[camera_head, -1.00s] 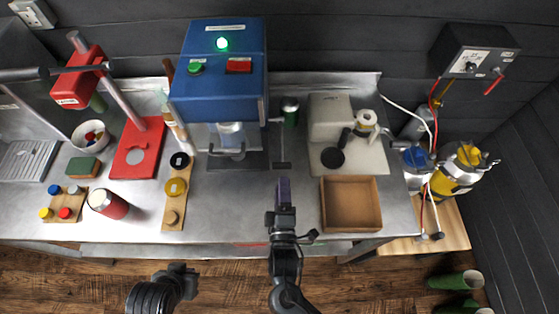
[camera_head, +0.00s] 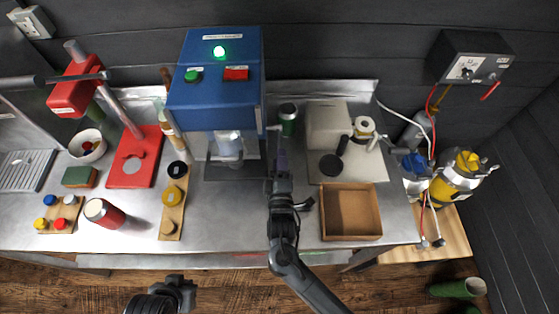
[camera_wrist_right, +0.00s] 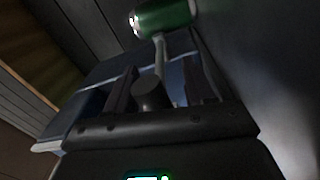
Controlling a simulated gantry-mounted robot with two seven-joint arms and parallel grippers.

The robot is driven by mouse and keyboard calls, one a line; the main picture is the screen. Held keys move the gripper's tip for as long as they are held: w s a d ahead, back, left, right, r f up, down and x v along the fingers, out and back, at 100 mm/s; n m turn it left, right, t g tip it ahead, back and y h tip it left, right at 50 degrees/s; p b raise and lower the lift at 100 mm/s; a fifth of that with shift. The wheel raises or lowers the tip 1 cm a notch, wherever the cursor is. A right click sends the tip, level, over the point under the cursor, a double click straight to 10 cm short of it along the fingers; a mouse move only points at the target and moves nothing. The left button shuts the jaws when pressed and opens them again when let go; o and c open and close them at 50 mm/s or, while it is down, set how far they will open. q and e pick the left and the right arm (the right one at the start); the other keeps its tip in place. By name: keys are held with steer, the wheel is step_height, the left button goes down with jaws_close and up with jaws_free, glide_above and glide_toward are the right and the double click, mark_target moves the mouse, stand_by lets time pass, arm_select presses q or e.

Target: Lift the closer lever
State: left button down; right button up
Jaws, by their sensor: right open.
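The blue closer machine (camera_head: 215,105) stands at the back of the metal table, its lever (camera_head: 273,131) a thin rod at its right side. My right gripper (camera_head: 279,160) reaches to this lever and partly hides it.
To the right are a wooden tray (camera_head: 351,238) and a light-coloured device (camera_head: 327,125). A red stand (camera_head: 135,170) is at the left.

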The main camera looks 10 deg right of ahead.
steer(key=shift+w, duration=0.15)
jaws_close()
stand_by(0.4)
